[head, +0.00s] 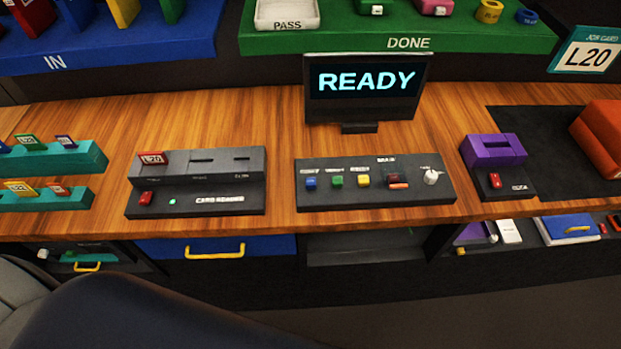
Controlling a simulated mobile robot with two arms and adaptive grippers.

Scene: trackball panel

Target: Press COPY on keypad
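The dark keypad (373,182) sits on the wooden desk, in front of a screen (366,85) that reads READY. It carries a blue button (311,184), a green button (337,181) and a yellow button (363,180) in a row. Right of them are a dark red and orange control (391,181) and a white knob (431,176). Small labels stand above the buttons, too blurred for me to tell which one says COPY. Neither of my grippers is in view.
A card reader (240,198) with a red card (152,161) and a lit green light stands left of the keypad. A purple-topped device (494,153) stands to the right. Teal card racks (87,156) are at the far left. Bare wood (282,165) separates reader and keypad.

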